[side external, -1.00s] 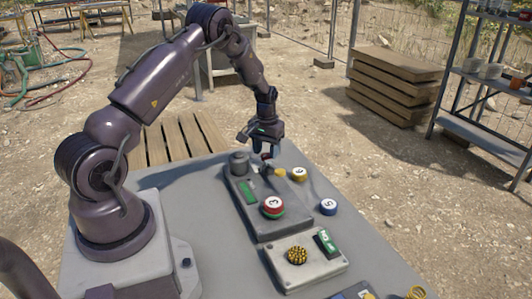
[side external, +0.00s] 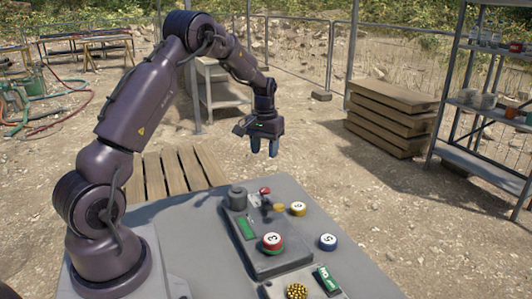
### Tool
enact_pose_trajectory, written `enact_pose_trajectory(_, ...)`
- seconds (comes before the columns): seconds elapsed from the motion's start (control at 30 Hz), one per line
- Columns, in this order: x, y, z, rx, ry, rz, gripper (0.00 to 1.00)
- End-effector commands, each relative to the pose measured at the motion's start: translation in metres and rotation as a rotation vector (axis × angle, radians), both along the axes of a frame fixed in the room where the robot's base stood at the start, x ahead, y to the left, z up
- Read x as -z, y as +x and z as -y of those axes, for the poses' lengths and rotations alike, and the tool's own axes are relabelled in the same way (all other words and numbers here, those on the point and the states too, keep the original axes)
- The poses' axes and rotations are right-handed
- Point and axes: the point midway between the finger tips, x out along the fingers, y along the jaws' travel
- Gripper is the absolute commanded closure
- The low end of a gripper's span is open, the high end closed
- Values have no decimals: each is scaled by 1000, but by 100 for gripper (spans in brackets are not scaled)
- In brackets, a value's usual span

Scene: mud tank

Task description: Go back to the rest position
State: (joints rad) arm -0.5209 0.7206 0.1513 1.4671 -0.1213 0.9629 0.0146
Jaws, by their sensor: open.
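My gripper (side external: 264,148) hangs in the air above the far end of the grey table (side external: 190,240). Its fingers point down and stand apart, with nothing between them. Below it on the table is a dark grey panel (side external: 285,262). The panel carries a dark cylinder (side external: 237,198), a green strip (side external: 247,227), a small red piece (side external: 265,190) and a round red, white and green piece marked 3 (side external: 272,242). The gripper is clear of all of them.
A yellow-rimmed round piece (side external: 298,209) and a blue one marked 5 (side external: 328,242) are at the panel's right. A beaded yellow-black piece (side external: 296,291) and a green block (side external: 327,280) are in front. Stacked boards (side external: 390,115), a shelf (side external: 480,140) and a pallet (side external: 170,180) stand beyond.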

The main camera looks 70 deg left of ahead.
Motion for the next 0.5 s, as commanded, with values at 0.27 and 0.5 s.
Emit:
enact_pose_trajectory(0.27,-4,-30,34,29,-32,-44,55)
enact_pose_trajectory(0.5,-69,-61,114,175,-10,26,55)
